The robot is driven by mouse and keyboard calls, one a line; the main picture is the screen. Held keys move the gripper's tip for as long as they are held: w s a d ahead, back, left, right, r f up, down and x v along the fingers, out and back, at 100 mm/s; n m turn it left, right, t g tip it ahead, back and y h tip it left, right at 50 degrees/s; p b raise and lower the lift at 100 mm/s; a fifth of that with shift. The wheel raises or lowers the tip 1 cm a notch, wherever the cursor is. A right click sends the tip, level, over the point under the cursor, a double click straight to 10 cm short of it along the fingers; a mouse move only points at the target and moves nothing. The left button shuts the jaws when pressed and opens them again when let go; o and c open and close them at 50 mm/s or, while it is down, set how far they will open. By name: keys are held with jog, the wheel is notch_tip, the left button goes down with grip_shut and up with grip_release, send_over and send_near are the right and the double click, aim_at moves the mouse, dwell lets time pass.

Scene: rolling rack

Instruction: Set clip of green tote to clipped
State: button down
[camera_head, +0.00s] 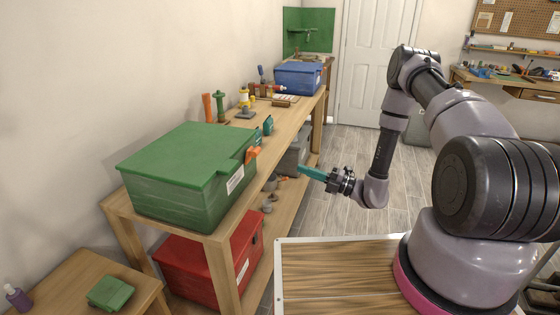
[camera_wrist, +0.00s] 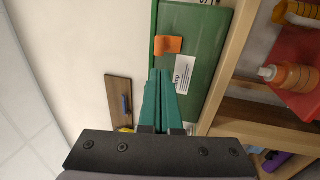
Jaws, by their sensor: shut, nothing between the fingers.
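The green tote (camera_head: 170,208) stands on the near end of the rack's upper shelf with its lid on. Its orange clip (camera_head: 253,154) is at the lid edge on the side facing the aisle, and in the head view it seems to stick outward from the tote. In the wrist view the clip (camera_wrist: 168,45) shows above the fingertips, near a white label on the green tote (camera_wrist: 212,45). My gripper (camera_head: 303,169) has teal fingers, shut and empty, held out over the aisle right of the tote, apart from it. The shut fingertips (camera_wrist: 160,73) also show in the wrist view.
A red tote (camera_head: 200,272) sits on the lower shelf below, with a grey tote (camera_head: 294,152) farther along. A blue tote (camera_head: 298,78) and several small tools stand farther back on the upper shelf. The aisle floor is clear.

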aim_at(258, 151)
jog(key=x, duration=1.3)
jog(key=shift+a, duration=0.3)
jog(key=shift+w+r, duration=0.1)
jog(key=shift+r, duration=0.05)
jog(key=shift+a+r+g+h, duration=0.3)
jog(key=shift+r+h, duration=0.35)
jog(key=shift+h, duration=0.05)
jog(key=shift+w+a+r, duration=0.15)
jog(key=shift+a+r, duration=0.05)
jog(key=shift+r, duration=0.1)
jog(key=shift+d, duration=0.1)
